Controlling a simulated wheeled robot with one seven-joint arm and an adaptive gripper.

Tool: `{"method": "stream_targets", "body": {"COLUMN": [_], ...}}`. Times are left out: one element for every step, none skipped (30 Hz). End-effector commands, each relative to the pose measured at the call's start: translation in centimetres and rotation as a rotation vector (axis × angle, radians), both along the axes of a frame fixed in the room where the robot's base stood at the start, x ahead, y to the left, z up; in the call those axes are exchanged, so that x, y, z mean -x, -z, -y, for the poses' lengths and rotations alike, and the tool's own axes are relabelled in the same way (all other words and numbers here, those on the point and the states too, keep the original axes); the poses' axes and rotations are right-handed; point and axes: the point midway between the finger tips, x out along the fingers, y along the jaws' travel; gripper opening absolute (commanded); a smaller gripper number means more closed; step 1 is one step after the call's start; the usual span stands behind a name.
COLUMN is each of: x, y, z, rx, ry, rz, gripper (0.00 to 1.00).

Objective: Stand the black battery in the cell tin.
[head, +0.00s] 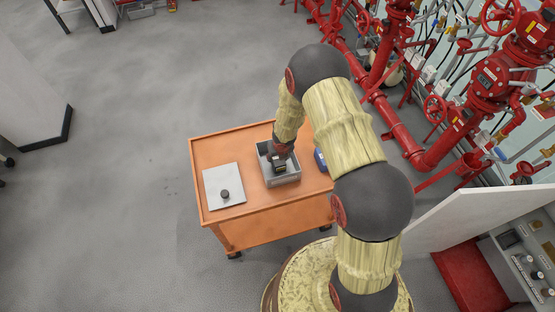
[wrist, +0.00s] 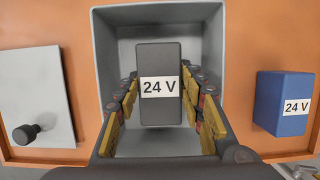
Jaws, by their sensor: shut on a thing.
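The black battery (wrist: 160,110), with a white "24 V" label, is between the fingers of my gripper (wrist: 160,88), which is shut on it. The cell tin (wrist: 213,45) is a grey open box around the battery in the wrist view. In the head view the tin (head: 286,182) sits on the orange cart, with my gripper (head: 281,155) over it and the battery (head: 279,168) within its opening. The battery looks roughly upright. I cannot tell whether its bottom touches the tin's floor.
A blue battery (wrist: 285,103), also labelled "24 V", stands right of the tin on the orange cart (head: 236,140). A light grey panel (head: 224,180) with a black knob (head: 225,194) lies to the left. Red valve pipes (head: 405,135) stand beyond the cart at the right.

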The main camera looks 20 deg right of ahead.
Motion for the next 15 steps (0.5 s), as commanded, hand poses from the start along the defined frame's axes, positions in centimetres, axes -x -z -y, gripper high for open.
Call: {"method": "stream_targets", "body": {"x": [-0.06, -0.06, -0.03, -0.09, -0.12, -0.12, -0.12, -0.12, -0.11, -0.10, -0.10, -0.10, -0.09, -0.09, -0.10], "y": [0.82, 1.10, 1.38, 1.48, 1.55, 1.58, 1.58, 1.57, 1.54, 1.52, 1.52, 1.52, 1.52, 1.56, 1.67], "z": [0.02, 0.02, 0.02, 0.02, 0.02, 0.02, 0.02, 0.02, 0.02, 0.02, 0.02, 0.02, 0.02, 0.03, 0.03], "rx": [0.000, 0.000, 0.000, 0.000, 0.000, 0.000, 0.000, 0.000, 0.000, 0.000, 0.000, 0.000, 0.000, 0.000, 0.000], "ry": [0.001, 0.001, 0.001, 0.001, 0.001, 0.001, 0.001, 0.001, 0.001, 0.001, 0.001, 0.001, 0.000, 0.001, 0.000], "rz": [0.002, 0.002, 0.001, 0.002, 0.003, 0.003, 0.003, 0.003, 0.003, 0.003, 0.003, 0.003, 0.003, 0.003, 0.003], "gripper": [0.00, 0.00, 0.00, 0.00, 0.00, 0.00, 0.00, 0.00, 0.00, 0.00, 0.00, 0.00, 0.00, 0.00, 0.00]}}
